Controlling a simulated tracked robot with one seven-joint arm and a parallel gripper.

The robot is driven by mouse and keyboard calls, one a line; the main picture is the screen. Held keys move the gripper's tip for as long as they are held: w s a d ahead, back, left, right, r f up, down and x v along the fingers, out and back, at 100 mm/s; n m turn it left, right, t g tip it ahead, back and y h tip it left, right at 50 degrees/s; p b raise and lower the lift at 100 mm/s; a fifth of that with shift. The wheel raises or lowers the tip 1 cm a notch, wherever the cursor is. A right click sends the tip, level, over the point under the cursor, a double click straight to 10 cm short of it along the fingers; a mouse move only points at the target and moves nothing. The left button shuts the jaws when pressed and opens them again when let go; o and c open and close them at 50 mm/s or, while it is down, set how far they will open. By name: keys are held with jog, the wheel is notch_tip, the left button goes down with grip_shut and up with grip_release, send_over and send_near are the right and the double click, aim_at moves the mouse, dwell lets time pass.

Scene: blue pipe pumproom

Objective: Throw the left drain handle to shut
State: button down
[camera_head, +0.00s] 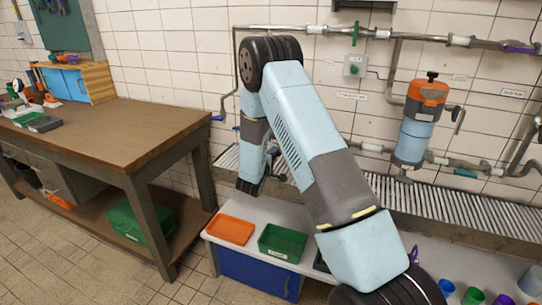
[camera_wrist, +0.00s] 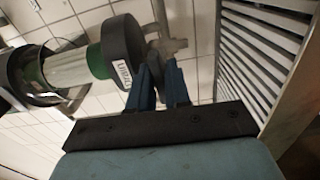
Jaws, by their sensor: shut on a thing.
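In the wrist view my gripper (camera_wrist: 160,68) has its two blue fingers close together against a small grey valve fitting (camera_wrist: 172,46). It is shut on what appears to be the left drain handle, which the fingers mostly hide, so its angle cannot be told. Just left of the fingertips is a dark round cap (camera_wrist: 122,48) with a white label that seems to read DRAIN. A clear and green cylinder (camera_wrist: 70,68) joins it.
A slatted grating (camera_head: 470,212) runs along the wall; it rises at the right of the wrist view (camera_wrist: 255,50). An orange-topped blue filter (camera_head: 415,130) hangs on the pipes. Orange (camera_head: 230,230) and green (camera_head: 282,242) trays sit on the white bench. A wooden workbench (camera_head: 120,130) stands left.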

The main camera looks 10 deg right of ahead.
jog(key=shift+s+f, duration=0.1)
jog(key=shift+f, duration=0.1)
jog(key=c, duration=1.3)
grip_release()
jog(key=shift+o, duration=0.6)
jog(key=shift+r, duration=0.1)
jog(key=v, duration=1.3)
jog(key=shift+s+a, duration=0.25)
